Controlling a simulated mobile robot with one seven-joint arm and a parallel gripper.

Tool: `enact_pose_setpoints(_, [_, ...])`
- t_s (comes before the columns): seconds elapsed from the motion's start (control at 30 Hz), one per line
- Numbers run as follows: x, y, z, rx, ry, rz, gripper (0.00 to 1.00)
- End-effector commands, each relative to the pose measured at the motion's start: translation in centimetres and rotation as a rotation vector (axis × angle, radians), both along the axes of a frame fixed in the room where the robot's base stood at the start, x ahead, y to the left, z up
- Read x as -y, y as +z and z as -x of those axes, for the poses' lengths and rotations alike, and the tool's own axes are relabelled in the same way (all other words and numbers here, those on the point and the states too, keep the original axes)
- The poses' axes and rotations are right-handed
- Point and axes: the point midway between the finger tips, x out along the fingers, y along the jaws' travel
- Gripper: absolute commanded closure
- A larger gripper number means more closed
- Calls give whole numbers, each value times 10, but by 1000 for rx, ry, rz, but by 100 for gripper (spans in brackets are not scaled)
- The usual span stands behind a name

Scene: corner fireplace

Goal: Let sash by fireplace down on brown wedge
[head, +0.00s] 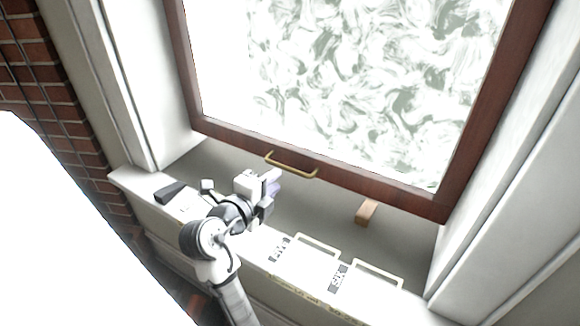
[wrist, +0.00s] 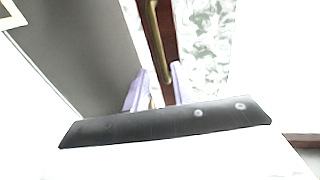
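The sash (head: 330,170) has a dark red-brown frame around a patterned pane, and its bottom rail stands above the sill with a gap below. A brass handle (head: 291,168) is on that rail; it also shows in the wrist view (wrist: 157,40). The brown wedge (head: 366,212) is a small block on the sill, under the right part of the rail. My gripper (head: 272,184) is just below and left of the handle. In the wrist view its pale lavender fingers (wrist: 155,88) stand apart, with the handle's end ahead near the gap. I see nothing held.
A dark block (head: 169,192) lies on the sill's left end. Two pale loop-shaped pieces (head: 316,243) (head: 378,268) with dark labels lie along the front ledge, right of my arm. White window casing (head: 510,190) bounds the right, and a brick wall (head: 62,130) the left.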

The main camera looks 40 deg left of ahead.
Motion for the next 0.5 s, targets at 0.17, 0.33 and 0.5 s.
enact_pose_setpoints(0.17, [-6, -7, -38, -1, -3, 3, 75])
enact_pose_setpoints(0.33, [-10, -12, -64, 1, -1, 1, 75])
enact_pose_setpoints(0.5, [-13, -15, -76, 1, 0, 0, 75])
